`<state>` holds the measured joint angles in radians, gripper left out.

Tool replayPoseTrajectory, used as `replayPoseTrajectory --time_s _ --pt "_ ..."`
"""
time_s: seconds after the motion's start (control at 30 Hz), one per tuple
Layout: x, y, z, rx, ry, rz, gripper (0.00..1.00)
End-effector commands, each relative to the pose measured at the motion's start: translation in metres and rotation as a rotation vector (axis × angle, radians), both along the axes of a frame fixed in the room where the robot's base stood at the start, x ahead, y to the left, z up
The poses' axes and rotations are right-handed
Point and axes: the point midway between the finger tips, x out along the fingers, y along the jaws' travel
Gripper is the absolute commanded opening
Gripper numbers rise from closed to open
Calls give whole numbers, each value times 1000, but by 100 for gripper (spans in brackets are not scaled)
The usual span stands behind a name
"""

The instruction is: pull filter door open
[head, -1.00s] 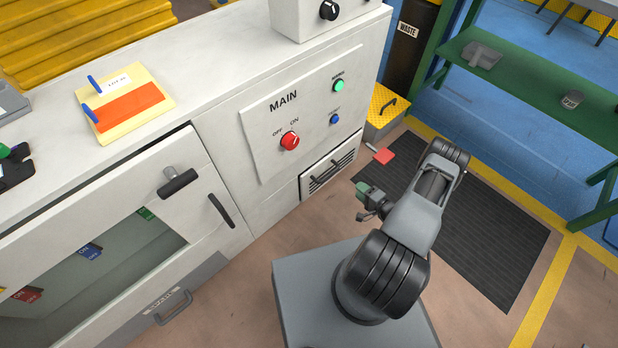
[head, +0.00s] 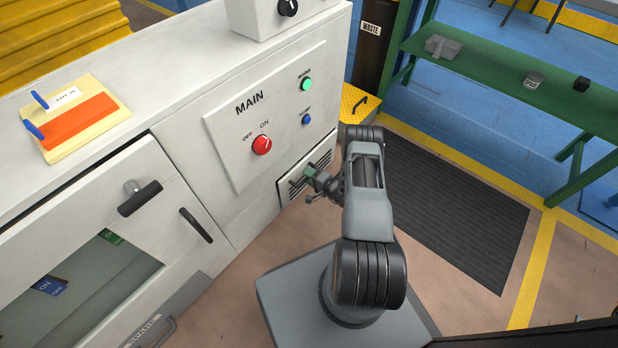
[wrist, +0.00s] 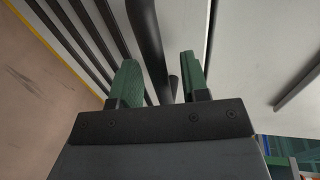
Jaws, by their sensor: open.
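The filter door (head: 288,194) is the white slatted panel low on the right end of the cabinet front, and it looks closed. My gripper (head: 311,174) is in front of it and hides part of the slats and handle. In the wrist view, the dark bar handle (wrist: 146,35) runs between the green fingers of my gripper (wrist: 158,72). The fingers are apart, one on each side of the bar, with a visible gap to it on the right. Dark slats of the filter door (wrist: 82,30) show to the left.
The MAIN panel (head: 225,125) with its red knob (head: 262,145) is above the door. A yellow box (head: 354,102) stands just past the cabinet. A black mat (head: 450,205) and open floor lie to the right, before a green bench (head: 500,85).

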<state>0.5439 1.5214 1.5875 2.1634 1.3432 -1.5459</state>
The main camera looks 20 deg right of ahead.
Motion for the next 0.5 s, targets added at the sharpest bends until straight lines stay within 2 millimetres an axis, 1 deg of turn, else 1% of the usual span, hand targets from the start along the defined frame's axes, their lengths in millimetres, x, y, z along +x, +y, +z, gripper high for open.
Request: replayPoseTrajectory --time_s 0.37,0.5 --pt "3 1 0 0 -1 -1 41" --pt "3 1 0 0 -1 0 27"
